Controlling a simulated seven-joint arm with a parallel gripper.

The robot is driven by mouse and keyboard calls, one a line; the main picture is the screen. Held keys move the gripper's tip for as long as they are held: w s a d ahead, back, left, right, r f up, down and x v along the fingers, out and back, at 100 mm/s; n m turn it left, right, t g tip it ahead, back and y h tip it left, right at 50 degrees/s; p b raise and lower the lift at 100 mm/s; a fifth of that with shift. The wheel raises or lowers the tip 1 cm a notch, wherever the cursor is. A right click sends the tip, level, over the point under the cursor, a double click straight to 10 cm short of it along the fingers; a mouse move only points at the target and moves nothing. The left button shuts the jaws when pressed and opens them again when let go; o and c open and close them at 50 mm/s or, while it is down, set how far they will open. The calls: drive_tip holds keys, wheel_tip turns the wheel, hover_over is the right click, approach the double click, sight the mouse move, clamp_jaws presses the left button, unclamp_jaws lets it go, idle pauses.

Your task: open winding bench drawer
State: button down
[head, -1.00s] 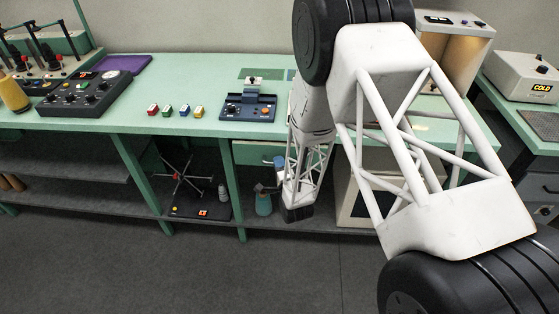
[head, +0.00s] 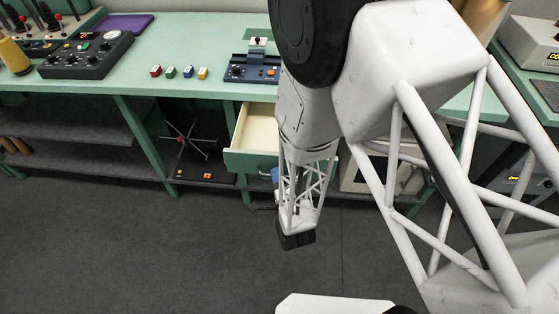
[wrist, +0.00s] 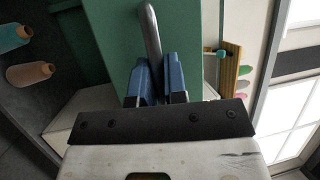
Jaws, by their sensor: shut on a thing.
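The green-fronted drawer (head: 238,160) of the bench stands pulled out in the head view, and its cream inside shows. Its green front (wrist: 113,40) also fills the upper middle of the wrist view. A grey metal bar handle (wrist: 150,35) runs down from the top there. My gripper (wrist: 154,82) is shut on this handle, with a blue finger on each side of it. In the head view my arm hides the handle, the right part of the drawer and most of the gripper.
The green bench top (head: 130,72) holds a dark control box (head: 86,54), small coloured blocks and a blue device (head: 253,70). A spoked stand (head: 190,145) sits on the lower shelf. The floor in front of the drawer is clear. Two thread cones (wrist: 30,73) show in the wrist view.

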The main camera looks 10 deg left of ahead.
drive_tip(key=shift+s, duration=1.8)
drive_tip(key=c, duration=1.5)
unclamp_jaws()
drive_tip(key=shift+o, duration=0.2)
drive_tip(key=v, duration=0.7)
drive_tip(key=shift+s+d, duration=0.15)
drive_tip(key=shift+s, duration=0.25)
drive_tip(key=shift+w, duration=0.1)
